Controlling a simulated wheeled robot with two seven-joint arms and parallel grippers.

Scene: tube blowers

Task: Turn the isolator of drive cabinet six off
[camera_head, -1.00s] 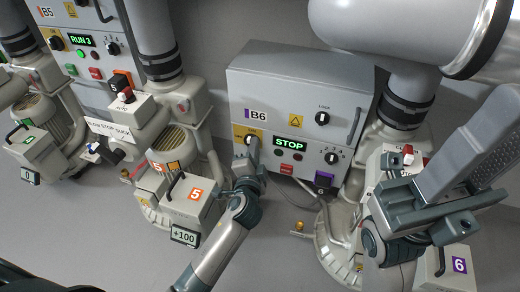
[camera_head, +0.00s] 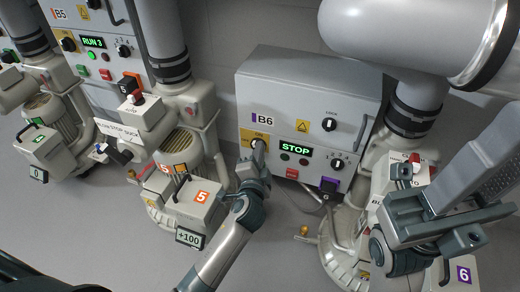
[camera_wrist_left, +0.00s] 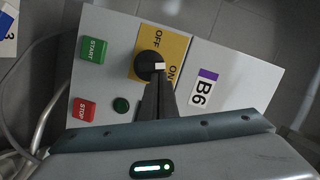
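Drive cabinet six (camera_head: 262,80), a grey box labelled B6, stands in the middle of the head view; its display reads STOP. Its isolator (camera_head: 255,143) is a black knob on a yellow plate at the cabinet's left. In the left wrist view the isolator knob (camera_wrist_left: 149,66) has its white mark toward the ON label. My left gripper (camera_head: 258,150) is at the knob; in the left wrist view its fingers (camera_wrist_left: 160,90) are close together and overlap the knob's lower edge. Whether they pinch any of it is hidden. My right gripper (camera_head: 432,222) is at the right, fingers unclear.
The LOCK knob (camera_head: 330,125), a selector (camera_head: 338,164) and a purple-tagged box (camera_head: 329,187) are on cabinet six. START (camera_wrist_left: 94,50) and STOP (camera_wrist_left: 84,109) buttons sit near the isolator. Blower five (camera_head: 190,204) stands left of my left forearm. Cabinet B5 (camera_head: 90,18) is behind it.

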